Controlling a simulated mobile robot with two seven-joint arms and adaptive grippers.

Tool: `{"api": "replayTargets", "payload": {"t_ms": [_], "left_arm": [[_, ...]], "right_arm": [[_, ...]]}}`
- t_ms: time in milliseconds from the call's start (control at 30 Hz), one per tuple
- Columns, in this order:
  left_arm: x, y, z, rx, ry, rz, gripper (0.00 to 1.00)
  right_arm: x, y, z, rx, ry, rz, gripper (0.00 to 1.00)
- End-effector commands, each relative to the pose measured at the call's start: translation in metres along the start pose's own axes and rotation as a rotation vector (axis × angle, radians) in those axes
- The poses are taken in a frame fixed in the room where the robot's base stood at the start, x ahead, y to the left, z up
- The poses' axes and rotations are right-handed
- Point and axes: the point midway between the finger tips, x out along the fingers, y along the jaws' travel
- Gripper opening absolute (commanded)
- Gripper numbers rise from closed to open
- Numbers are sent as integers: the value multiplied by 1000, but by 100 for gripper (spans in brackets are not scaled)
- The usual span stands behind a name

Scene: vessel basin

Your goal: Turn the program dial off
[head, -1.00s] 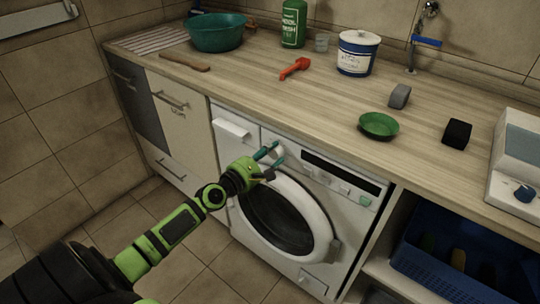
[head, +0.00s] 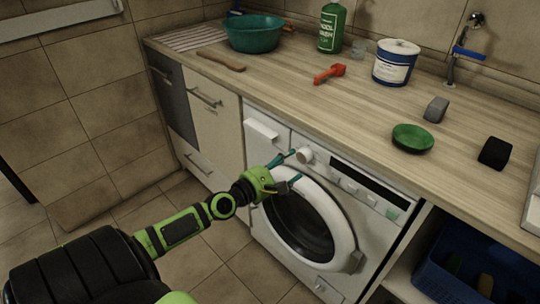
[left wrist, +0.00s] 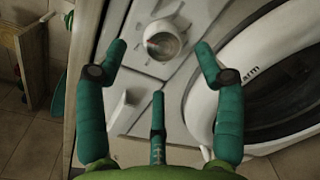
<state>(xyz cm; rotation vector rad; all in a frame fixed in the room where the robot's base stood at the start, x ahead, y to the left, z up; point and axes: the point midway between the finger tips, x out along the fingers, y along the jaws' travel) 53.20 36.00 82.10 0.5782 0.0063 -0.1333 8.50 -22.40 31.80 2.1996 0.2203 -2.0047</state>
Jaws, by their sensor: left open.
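The program dial (head: 304,156) is a round white knob on the front panel of the white washing machine (head: 262,182). In the left wrist view the dial (left wrist: 161,42) shows a reddish mark on its face, too blurred to read. My left gripper (head: 294,166) is open and empty, just in front of and left of the dial. In the left wrist view its teal fingers spread either side of the dial, with a third finger below; I see no clear contact. My right gripper is not in view.
The round door (head: 342,233) is just below the gripper. The wooden counter (head: 290,98) overhangs the panel and holds a green dish (head: 412,138), a red scoop (head: 329,74) and a tub (head: 395,63). A blue crate (head: 470,255) is at right.

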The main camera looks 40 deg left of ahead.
Motion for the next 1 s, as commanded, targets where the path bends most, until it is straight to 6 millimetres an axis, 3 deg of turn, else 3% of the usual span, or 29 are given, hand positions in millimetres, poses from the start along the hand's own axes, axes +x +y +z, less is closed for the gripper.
{"api": "replayTargets", "payload": {"t_ms": [200,400,600,1000], "left_arm": [[-36,-3,-1,-1,5,-8,69],[-60,-2,-1,-3,3,-4,69],[-71,-2,1,-4,-1,-4,69],[-72,-1,1,-5,-1,-3,69]], "right_arm": [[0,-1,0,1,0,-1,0],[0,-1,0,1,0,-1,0],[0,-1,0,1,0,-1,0],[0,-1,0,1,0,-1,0]]}}
